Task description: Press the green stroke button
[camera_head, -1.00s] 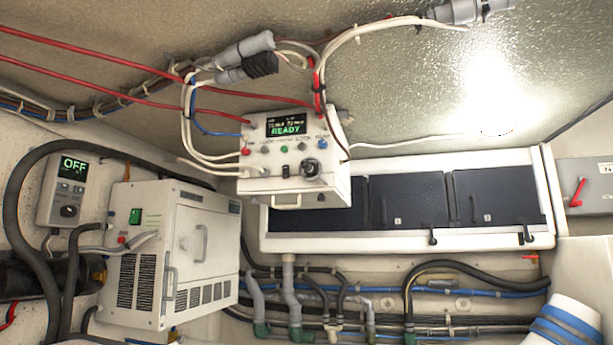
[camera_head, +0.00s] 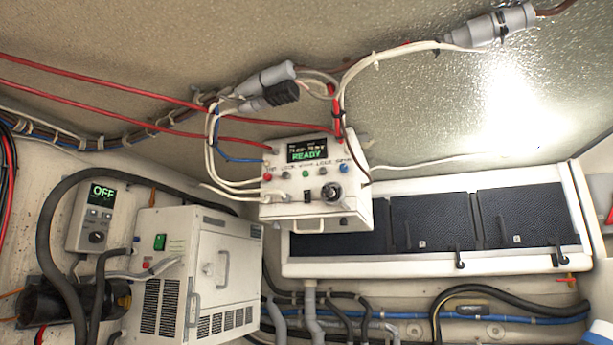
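The white control box (camera_head: 318,206) hangs near the middle of the view, below the ceiling. Its small screen (camera_head: 307,150) reads READY in green. A row of small buttons runs under the screen. The green button (camera_head: 305,174) sits near the middle of that row, with a red button (camera_head: 267,177) at the far left and a blue one (camera_head: 343,168) at the far right. The labels are too small to read surely. A black knob (camera_head: 331,192) and a black switch (camera_head: 307,196) sit below the row. My gripper is not in view.
Red, white and blue cables and grey connectors (camera_head: 264,80) hang around the box. A white cabinet (camera_head: 195,275) with a green switch and an OFF display unit (camera_head: 97,215) stand left. Dark-panelled lockers (camera_head: 432,222) lie right, pipes below.

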